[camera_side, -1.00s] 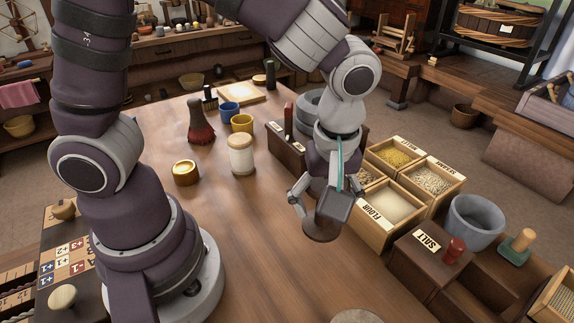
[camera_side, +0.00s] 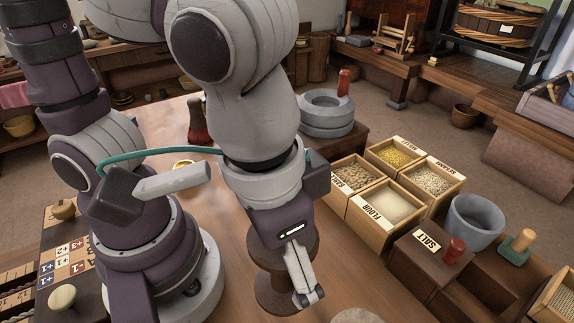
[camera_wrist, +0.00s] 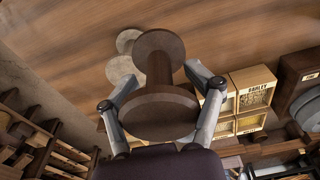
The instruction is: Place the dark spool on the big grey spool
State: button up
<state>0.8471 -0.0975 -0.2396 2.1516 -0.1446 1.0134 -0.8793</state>
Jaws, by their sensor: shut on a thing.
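The dark brown spool (camera_side: 272,298) is held upright in my gripper (camera_side: 286,272) near the front of the table in the side view; my wrist hides part of it. In the wrist view my gripper's fingers (camera_wrist: 163,78) are shut around the dark spool (camera_wrist: 159,42), one on each side, with both flanges showing. A pale grey round top (camera_side: 357,316), perhaps the big grey spool, is cut off by the bottom edge of the side view. Two pale grey discs (camera_wrist: 122,73) lie beside and partly behind the dark spool in the wrist view; I cannot tell whether they are one spool.
Labelled wooden grain boxes (camera_side: 384,209) stand to the right, with a dark SALT box (camera_side: 425,258) and a grey pot (camera_side: 474,221) beyond. Grey round stones (camera_side: 327,112) sit on a dark block behind. A dark brush (camera_side: 198,122) stands at the back.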

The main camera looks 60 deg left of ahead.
jog(key=w+d, duration=0.1)
jog(key=d, duration=0.1)
jog(key=w+d, duration=0.3)
jog(key=d, duration=0.2)
jog(key=shift+w+f, duration=0.35)
jog(key=shift+f, duration=0.05)
jog(key=shift+a+f, duration=0.1)
jog(key=shift+f, duration=1.65)
jog(key=o, duration=1.3)
